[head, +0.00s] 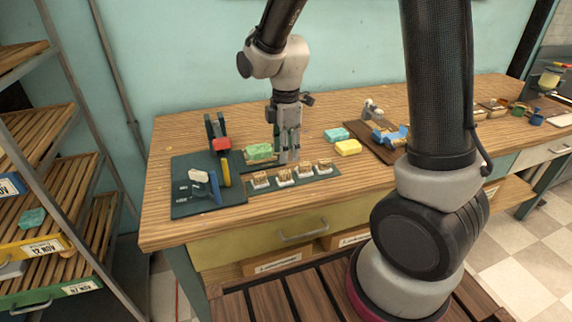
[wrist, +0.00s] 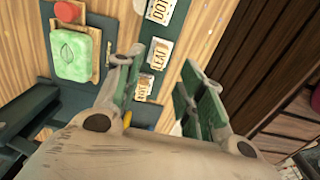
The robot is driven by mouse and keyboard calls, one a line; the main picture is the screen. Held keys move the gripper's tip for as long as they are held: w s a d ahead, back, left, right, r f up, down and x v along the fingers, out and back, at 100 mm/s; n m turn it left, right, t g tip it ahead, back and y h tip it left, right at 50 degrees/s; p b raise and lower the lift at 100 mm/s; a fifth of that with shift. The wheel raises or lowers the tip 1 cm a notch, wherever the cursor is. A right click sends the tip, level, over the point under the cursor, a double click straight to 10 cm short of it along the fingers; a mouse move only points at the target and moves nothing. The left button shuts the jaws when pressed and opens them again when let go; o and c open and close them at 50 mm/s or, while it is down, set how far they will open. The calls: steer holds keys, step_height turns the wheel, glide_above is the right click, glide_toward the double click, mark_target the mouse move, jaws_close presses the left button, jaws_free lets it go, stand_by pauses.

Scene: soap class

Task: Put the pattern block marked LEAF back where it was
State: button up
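A card or block face reading LEAF (wrist: 157,55) shows in the wrist view on a dark green strip, between one reading DOT (wrist: 160,11) and a partly hidden one (wrist: 144,88). In the head view the strip (head: 336,174) lies along the bench front with several small brown pattern blocks on white bases, their marks too small to read. My gripper (head: 290,158) points down just behind the strip. In the wrist view its fingers (wrist: 160,68) are apart, with nothing seen held. A green soap (wrist: 75,55) with a leaf imprint sits beside the strip; it also shows in the head view (head: 259,152).
A dark mat (head: 181,178) with red, yellow and blue-handled fixtures lies at the bench's left. Teal (head: 337,135) and yellow (head: 348,147) soaps lie right of my gripper, near a brown board (head: 359,130) with a blue item. A slatted rack (head: 37,125) stands left.

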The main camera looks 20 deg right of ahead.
steer(key=s+d+r+m+t, duration=0.1)
steer(key=s+d+r+m, duration=0.25)
steer(key=r, duration=0.35)
steer(key=s+d+r+m+t, duration=0.1)
steer(key=s+d+r+m, duration=0.25)
steer(key=d+r, duration=0.2)
steer(key=s+d+r+m+t, duration=0.1)
steer(key=s+d+r+m, duration=0.1)
steer(key=s+m, duration=0.3)
steer(key=s+d+r+m+t, duration=0.1)
steer(key=s+d+r+m, duration=0.2)
steer(key=s+m, duration=0.3)
steer(key=shift+s+d+r, duration=0.15)
steer(key=shift+s+d, duration=0.1)
steer(key=shift+s, duration=0.3)
